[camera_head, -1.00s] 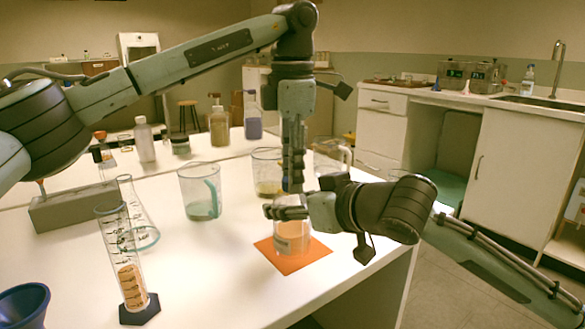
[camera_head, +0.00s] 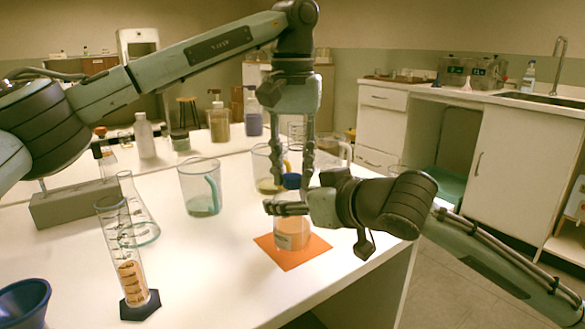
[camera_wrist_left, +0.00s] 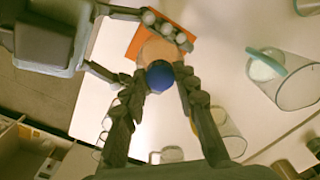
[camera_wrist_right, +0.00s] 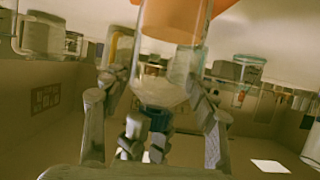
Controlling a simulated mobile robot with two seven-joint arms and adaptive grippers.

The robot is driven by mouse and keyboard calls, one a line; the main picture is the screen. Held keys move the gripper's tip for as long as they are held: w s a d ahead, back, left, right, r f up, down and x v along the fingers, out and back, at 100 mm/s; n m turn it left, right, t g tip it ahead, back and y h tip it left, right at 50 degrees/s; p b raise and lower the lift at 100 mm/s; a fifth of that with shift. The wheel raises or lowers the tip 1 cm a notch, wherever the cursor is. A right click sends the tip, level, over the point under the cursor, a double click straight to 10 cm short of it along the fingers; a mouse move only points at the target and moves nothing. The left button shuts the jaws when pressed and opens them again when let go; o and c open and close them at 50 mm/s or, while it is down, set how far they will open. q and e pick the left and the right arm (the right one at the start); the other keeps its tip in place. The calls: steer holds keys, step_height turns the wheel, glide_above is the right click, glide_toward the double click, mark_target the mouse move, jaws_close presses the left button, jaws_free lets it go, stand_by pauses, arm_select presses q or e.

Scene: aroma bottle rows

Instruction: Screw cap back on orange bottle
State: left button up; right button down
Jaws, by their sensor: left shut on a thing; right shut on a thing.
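The orange bottle (camera_head: 291,238), clear with pale orange contents, stands upright on the orange mat (camera_head: 313,247). My right gripper (camera_head: 284,208) is shut on its upper part from the right side. The blue cap (camera_head: 291,181) is at the bottle's mouth, between the fingers of my left gripper (camera_head: 296,184), which points straight down and is shut on it. The left wrist view shows the cap (camera_wrist_left: 160,76) from above, centred over the bottle. In the right wrist view the cap (camera_wrist_right: 157,118) adjoins the bottle (camera_wrist_right: 160,85). How far it is threaded is hidden.
Beakers (camera_head: 201,188) stand left of the bottle and behind it. A graduated cylinder (camera_head: 125,255), a flask (camera_head: 137,215), a grey block (camera_head: 75,205) and a blue funnel (camera_head: 22,303) are further left. The table's right edge is close to the mat.

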arm_select(q)
steer(key=m, duration=0.6)
steer(key=o, duration=0.7)
steer(key=shift+o, duration=0.2)
steer(key=shift+r, duration=2.25)
